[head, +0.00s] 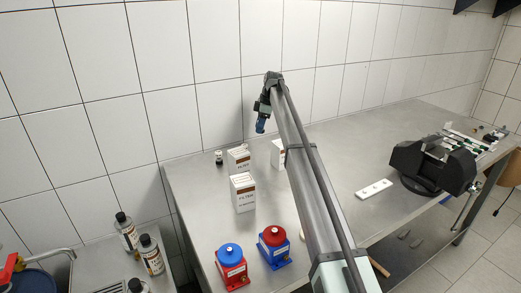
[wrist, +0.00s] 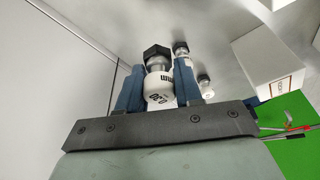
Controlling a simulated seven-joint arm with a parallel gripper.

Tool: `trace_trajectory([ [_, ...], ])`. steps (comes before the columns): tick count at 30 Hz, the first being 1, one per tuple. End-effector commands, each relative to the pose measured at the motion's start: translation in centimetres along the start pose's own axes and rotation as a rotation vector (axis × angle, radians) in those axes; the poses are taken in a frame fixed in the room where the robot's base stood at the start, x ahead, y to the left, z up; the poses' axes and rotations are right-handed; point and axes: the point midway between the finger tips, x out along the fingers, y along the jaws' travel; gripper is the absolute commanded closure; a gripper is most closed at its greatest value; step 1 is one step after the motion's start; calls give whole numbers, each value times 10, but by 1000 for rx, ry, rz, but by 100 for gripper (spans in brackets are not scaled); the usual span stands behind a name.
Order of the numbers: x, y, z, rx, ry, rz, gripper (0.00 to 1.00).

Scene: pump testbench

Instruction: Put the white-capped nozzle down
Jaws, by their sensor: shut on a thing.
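My gripper (wrist: 160,92) has blue fingers, shut on a nozzle with a white printed part (wrist: 158,88) and a black hex end (wrist: 156,52). In the head view my gripper (head: 261,126) is above the back of the steel bench, near the tiled wall. The held nozzle cannot be made out there. Two more small nozzle-like pieces show beyond the fingers in the wrist view, one with a dark top (wrist: 181,47) and one paler (wrist: 204,84). In the head view a small black and white piece (head: 219,157) stands at the bench's back left.
White filter boxes (head: 243,192) stand left of my arm, another (wrist: 268,62) right of the fingers. A red-blue pump (head: 273,246) and a blue-red one (head: 231,266) stand in front. A white strip (head: 373,189) and black fixture (head: 433,165) are right. The bench's (head: 195,205) left part is clear.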

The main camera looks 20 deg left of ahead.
Motion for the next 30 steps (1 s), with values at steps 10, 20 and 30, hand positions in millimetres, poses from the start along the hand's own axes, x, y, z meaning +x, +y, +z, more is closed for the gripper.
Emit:
trace_trajectory([
  [10,49,-1,14,1,0,-2,96],
  [20,78,-1,22,1,0,-2,96],
  [30,90,0,25,0,0,0,96],
])
